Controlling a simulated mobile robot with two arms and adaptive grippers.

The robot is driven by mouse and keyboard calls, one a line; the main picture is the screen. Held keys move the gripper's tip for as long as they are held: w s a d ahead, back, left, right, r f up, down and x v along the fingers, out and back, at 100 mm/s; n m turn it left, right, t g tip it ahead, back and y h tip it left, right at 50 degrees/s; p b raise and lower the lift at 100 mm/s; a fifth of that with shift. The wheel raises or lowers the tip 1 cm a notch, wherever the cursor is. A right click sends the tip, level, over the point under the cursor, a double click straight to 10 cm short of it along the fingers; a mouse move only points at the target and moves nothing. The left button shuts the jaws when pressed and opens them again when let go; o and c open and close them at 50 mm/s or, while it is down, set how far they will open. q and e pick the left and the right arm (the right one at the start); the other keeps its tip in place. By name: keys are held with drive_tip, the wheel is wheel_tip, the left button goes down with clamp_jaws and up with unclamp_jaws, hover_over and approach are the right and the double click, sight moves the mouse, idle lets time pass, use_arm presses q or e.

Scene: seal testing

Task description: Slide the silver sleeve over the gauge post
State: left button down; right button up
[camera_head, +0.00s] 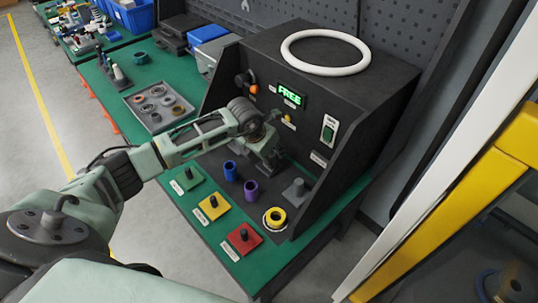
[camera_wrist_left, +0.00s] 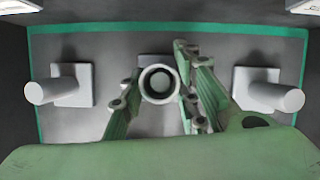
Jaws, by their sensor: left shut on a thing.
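In the left wrist view my left gripper (camera_wrist_left: 160,95) is shut on the silver sleeve (camera_wrist_left: 159,83), a round grey tube seen end-on between the two fingers. Behind the sleeve a square base plate (camera_wrist_left: 150,61) shows partly; whether a post stands on it, or inside the sleeve, I cannot tell. Grey posts on square plates stand at the left (camera_wrist_left: 55,89) and right (camera_wrist_left: 275,94), apart from the sleeve. In the head view my left gripper (camera_head: 268,152) is at the front of the black test machine, and the sleeve is mostly hidden. A grey post (camera_head: 296,188) stands to its right.
Blue (camera_head: 230,171), purple (camera_head: 251,190) and yellow (camera_head: 275,217) sleeves stand nearby. Pegs on green, yellow and red plates line the green bench's front. The machine (camera_head: 375,105) has side walls, a white ring on top and a display reading FREE (camera_head: 289,93).

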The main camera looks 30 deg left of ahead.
use_arm(q)
drive_tip(key=shift+f+b, duration=0.15)
drive_tip(key=shift+b, duration=0.15)
idle(0.8)
drive_tip(key=c, duration=1.3)
unclamp_jaws()
drive_tip(key=shift+o, duration=0.2)
wheel_tip(320, 180, up, 9)
drive_tip(key=p, duration=0.5)
drive_tip(key=shift+p, duration=0.35)
drive_tip(key=shift+s+a+f, duration=0.1)
